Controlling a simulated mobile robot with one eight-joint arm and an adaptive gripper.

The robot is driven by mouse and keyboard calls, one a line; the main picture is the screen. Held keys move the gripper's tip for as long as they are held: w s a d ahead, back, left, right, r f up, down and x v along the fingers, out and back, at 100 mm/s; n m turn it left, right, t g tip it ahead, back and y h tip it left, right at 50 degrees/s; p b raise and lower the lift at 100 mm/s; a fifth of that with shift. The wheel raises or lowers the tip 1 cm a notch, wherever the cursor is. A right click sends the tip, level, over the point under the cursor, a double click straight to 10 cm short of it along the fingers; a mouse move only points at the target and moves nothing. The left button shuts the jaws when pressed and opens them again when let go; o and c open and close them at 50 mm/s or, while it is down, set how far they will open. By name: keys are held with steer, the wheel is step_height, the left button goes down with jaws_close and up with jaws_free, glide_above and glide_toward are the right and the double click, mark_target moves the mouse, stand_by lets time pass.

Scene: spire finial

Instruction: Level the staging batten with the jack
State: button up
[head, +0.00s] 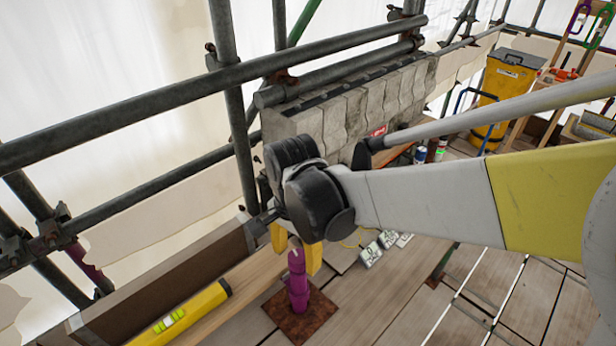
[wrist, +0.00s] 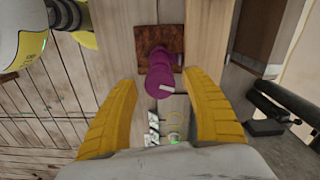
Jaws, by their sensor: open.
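The purple jack (head: 298,278) stands upright on a rusty square base plate (head: 286,325) on the boards. It also shows in the wrist view (wrist: 161,76), with a pale tip. A light wooden strip (head: 246,278), apparently the batten, runs along the left beside the jack. A yellow spirit level (head: 182,312) lies along it; its green vial shows, but the bubble is too small to read. My gripper (head: 296,260) is open, with its yellow fingers around the jack's upper end. In the wrist view (wrist: 160,88) gaps show on both sides of the jack.
A dark brown board (head: 175,280) stands behind the strip. Steel scaffold tubes (head: 230,80) cross the left and back. A stone block row (head: 350,110) stands behind my arm. Several small labelled pieces (head: 385,242) lie beyond the jack. Boards at the right front are clear.

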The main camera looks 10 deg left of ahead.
mark_target(297, 257)
step_height(297, 257, up, 11)
stand_by(0.3)
steer(key=s+d+f+n+t+b, duration=0.1)
steer(key=d+f+n+t+b, duration=0.1)
steer(key=d, duration=0.6)
steer(key=s+d+f+n+t+b, duration=0.2)
steer(key=d+f, duration=0.1)
steer(key=d, duration=0.6)
steer(key=s+d+f+n+t+b, duration=0.2)
steer(key=d+f+t, duration=0.1)
steer(key=d, duration=0.5)
steer(key=shift+s+d+b, duration=0.15)
steer(key=shift+d+b, duration=0.2)
steer(key=shift+d, duration=0.05)
steer(key=shift+a, duration=0.1)
